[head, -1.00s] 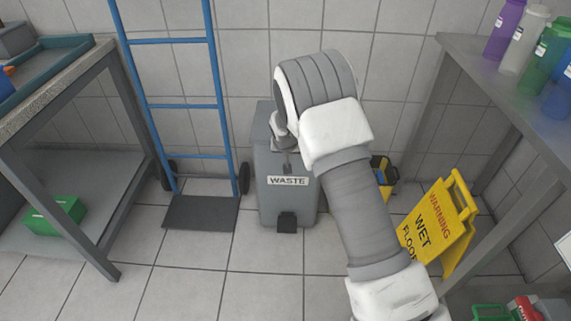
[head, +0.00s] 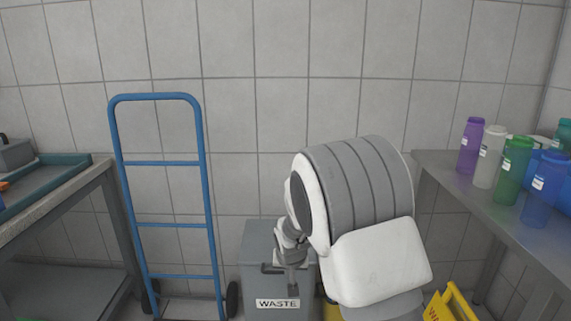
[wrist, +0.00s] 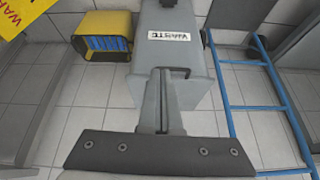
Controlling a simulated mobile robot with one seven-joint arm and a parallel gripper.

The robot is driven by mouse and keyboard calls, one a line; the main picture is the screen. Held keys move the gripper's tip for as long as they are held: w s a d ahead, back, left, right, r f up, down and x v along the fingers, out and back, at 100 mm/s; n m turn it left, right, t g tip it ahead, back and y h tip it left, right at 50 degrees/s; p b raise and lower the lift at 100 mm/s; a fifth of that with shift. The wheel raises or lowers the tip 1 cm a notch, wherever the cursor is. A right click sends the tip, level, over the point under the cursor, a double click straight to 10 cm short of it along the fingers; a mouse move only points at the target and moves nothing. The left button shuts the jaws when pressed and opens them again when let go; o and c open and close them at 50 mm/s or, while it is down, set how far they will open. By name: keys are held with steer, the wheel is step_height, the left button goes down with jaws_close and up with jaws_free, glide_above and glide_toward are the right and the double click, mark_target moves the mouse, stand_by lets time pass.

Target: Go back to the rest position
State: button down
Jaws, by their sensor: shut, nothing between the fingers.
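My gripper (head: 293,290) shows in the head view in front of the grey waste bin, at the lower middle. Its fingers point down and it is shut and empty. In the wrist view my gripper (wrist: 161,72) also shows its two fingers together, in front of the bin (wrist: 185,80). My arm covers the right part of the bin in the head view. The bin (head: 258,255) carries a white WASTE label and stands against the tiled wall. I cannot tell the distance between the fingertips and the bin.
A blue hand truck (head: 204,185) stands left of the bin. A bench with a tray (head: 50,170) is at the left. A shelf (head: 475,190) with several bottles is at the right. A yellow sign (head: 452,305) stands low right. A yellow bucket (wrist: 90,22) shows in the wrist view.

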steer(key=s+d+r, duration=0.4)
steer(key=s+r, duration=0.3)
steer(key=r, duration=0.1)
steer(key=s+d+r, duration=0.5)
steer(key=s+r, duration=0.2)
steer(key=r, duration=0.2)
steer(key=s+d+r, duration=0.2)
steer(key=s, duration=0.7)
steer(key=s+d+r, duration=0.2)
steer(key=s, duration=0.7)
step_height(320, 180, up, 23)
steer(key=s+p, duration=0.1)
steer(key=p, duration=2.2)
steer(key=shift+n, duration=0.3)
